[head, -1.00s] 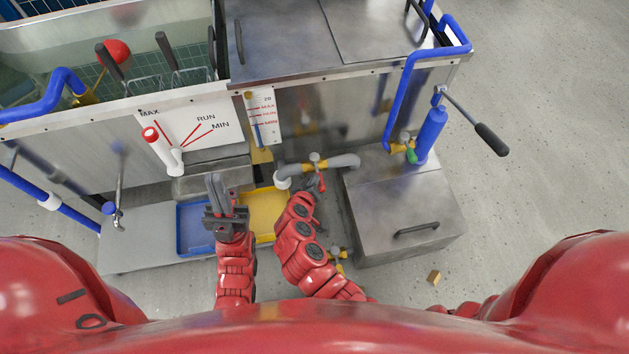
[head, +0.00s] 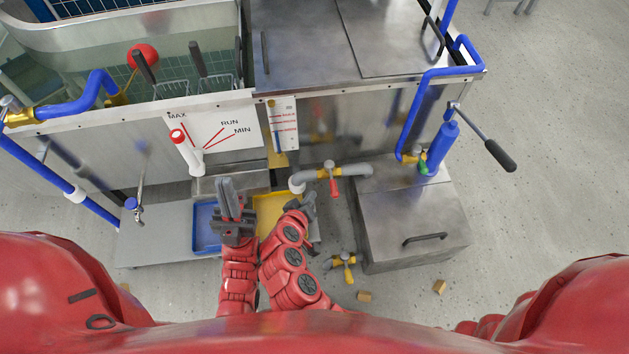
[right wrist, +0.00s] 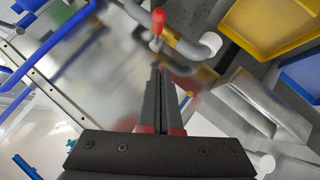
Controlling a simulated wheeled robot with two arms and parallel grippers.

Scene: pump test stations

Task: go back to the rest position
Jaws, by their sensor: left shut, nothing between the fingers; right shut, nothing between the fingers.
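My left gripper (head: 230,198) is shut and empty, pointing up in the head view in front of the blue tray (head: 204,228). My right gripper (head: 303,204) is beside it, over the right part of the yellow tray (head: 268,206). In the right wrist view its fingers (right wrist: 160,78) are together with nothing between them. A grey pipe (head: 346,171) with a red-handled valve (head: 333,182) lies just beyond the right gripper. The red valve handle also shows above the fingertips in the right wrist view (right wrist: 159,18). The two arms are close together, low in the middle.
A steel tank stands at the back with a white-and-red lever (head: 186,150) and a MAX/RUN/MIN plate (head: 226,128). A steel box (head: 415,220) and a blue hand pump (head: 440,146) stand at the right. Floor at the far right is open.

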